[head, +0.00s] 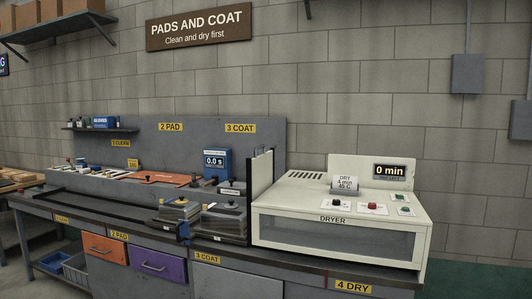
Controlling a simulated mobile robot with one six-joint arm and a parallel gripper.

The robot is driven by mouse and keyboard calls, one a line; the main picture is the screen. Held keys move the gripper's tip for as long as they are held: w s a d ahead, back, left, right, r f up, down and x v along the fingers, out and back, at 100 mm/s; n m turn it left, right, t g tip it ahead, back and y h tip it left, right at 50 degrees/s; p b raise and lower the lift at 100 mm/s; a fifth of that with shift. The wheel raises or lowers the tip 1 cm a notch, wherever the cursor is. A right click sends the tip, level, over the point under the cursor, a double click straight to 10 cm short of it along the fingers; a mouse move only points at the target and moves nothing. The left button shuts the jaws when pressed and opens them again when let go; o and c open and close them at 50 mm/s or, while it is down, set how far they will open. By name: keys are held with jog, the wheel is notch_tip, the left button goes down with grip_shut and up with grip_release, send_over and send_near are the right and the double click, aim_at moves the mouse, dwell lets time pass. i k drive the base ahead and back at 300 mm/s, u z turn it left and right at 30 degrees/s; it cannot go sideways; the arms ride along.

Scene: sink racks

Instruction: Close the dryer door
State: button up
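The dryer (330,250) is a cream box at the right end of the bench, with a dark window in its front and the label DRYER above it. The dryer's display (390,171) reads 0 min. A black knob (336,201), a red button (372,206) and a green button (404,211) are on its top. My gripper is not in view.
A card (345,183) reading DRY 4 min 45 C stands on the dryer. Stacked grey trays (224,222) and a blue display (216,164) are left of it. A dark rail runs along the bench, with a blue-and-black fixture (183,232) at its front edge.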

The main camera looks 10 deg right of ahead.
aim_at(262, 165)
jog(key=u, duration=0.05)
jog(key=i, duration=0.95)
jog(key=z, duration=0.55)
jog(key=k, duration=0.2)
jog(key=u, duration=3.15)
